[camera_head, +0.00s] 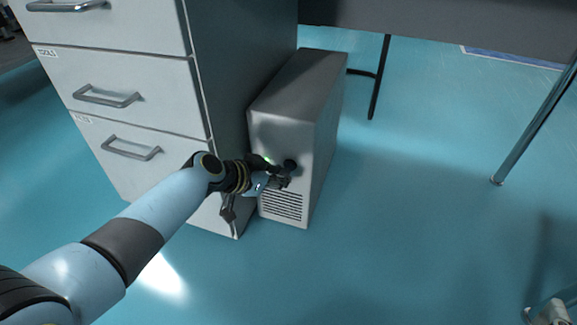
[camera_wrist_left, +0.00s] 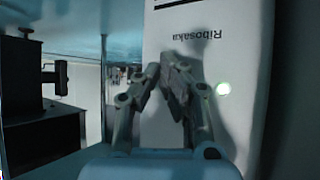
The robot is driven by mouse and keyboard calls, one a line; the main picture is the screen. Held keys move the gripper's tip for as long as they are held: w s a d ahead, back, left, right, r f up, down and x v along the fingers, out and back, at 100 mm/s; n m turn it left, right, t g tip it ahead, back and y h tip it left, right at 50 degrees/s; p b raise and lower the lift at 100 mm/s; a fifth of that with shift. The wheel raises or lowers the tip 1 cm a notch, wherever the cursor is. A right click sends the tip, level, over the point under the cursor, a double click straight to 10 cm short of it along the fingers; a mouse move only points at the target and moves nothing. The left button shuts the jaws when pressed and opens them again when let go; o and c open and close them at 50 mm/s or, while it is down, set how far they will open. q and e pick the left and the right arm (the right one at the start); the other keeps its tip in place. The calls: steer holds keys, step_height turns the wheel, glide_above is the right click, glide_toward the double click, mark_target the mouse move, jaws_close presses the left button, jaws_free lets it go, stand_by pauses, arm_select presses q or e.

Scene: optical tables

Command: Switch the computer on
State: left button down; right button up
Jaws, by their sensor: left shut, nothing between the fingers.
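The computer (camera_head: 318,105) is a grey tower standing on the floor beside a drawer cabinet. Its front has a vent grille low down. In the left wrist view the computer's pale front (camera_wrist_left: 205,20) bears upside-down lettering, "Ribosaku". My left gripper (camera_head: 287,173) is shut and empty, close in front of the computer's front. Its fingertips (camera_wrist_left: 174,62) meet left of the button. I cannot tell whether they touch the front.
The drawer cabinet (camera_head: 130,98) stands directly left of the computer, its handles sticking out. A dark desk panel (camera_head: 450,22) is above and behind, with metal legs (camera_head: 530,130) at the right. The blue floor (camera_head: 400,230) right of the computer is clear.

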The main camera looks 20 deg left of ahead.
arm_select(q)
steer(key=s, duration=0.6)
steer(key=shift+p, duration=0.35)
steer(key=shift+a, duration=0.1)
